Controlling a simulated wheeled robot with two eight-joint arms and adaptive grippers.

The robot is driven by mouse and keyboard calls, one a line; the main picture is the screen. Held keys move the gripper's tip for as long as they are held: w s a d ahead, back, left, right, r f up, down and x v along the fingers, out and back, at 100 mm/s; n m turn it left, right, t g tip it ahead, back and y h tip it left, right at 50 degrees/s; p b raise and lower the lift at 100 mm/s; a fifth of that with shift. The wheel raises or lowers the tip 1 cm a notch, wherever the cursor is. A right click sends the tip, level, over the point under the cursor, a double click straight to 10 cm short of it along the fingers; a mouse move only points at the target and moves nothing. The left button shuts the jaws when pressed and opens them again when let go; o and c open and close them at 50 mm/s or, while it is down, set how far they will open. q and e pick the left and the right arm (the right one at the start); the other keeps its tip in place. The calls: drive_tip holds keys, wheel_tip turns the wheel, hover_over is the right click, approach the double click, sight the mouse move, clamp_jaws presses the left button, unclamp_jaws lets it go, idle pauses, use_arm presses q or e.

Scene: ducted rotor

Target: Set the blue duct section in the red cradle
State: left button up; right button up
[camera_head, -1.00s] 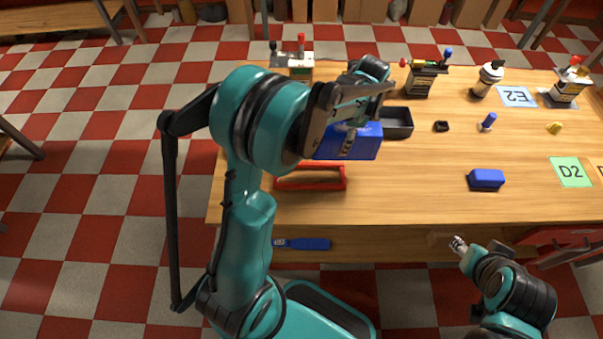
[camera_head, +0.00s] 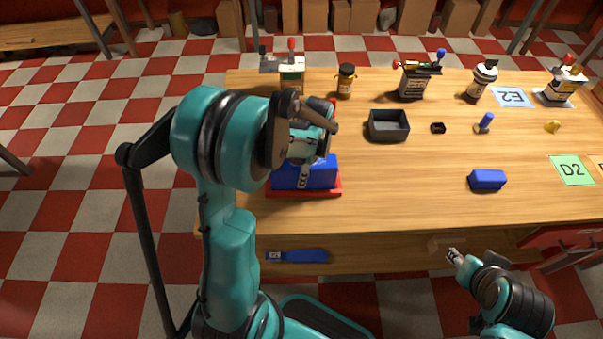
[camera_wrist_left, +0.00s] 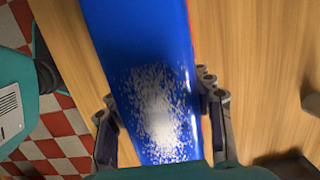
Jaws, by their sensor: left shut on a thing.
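The blue duct section (camera_head: 318,176) is in the grip of my left gripper (camera_head: 303,177) and sits over the red cradle (camera_head: 318,193). The cradle's front edge shows just below the duct section. I cannot tell whether the duct section is fully seated. In the left wrist view the duct section (camera_wrist_left: 145,45) runs between the two fingers of the left gripper (camera_wrist_left: 160,120), with a thin red strip along its right side. My right gripper (camera_head: 454,257) is beyond the table's front edge, away from the cradle; its opening is too small to judge.
A grey tray (camera_head: 388,126) stands right of the cradle, and a smaller blue block (camera_head: 487,180) lies further right. Bottles and fixtures line the back of the wooden table (camera_head: 410,195). A blue-handled tool (camera_head: 300,256) lies on the shelf below. The table's front middle is clear.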

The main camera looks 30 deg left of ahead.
use_arm(q)
drive_tip(key=shift+r, duration=0.15)
drive_tip(key=o, duration=1.3)
drive_tip(key=shift+f, duration=0.2)
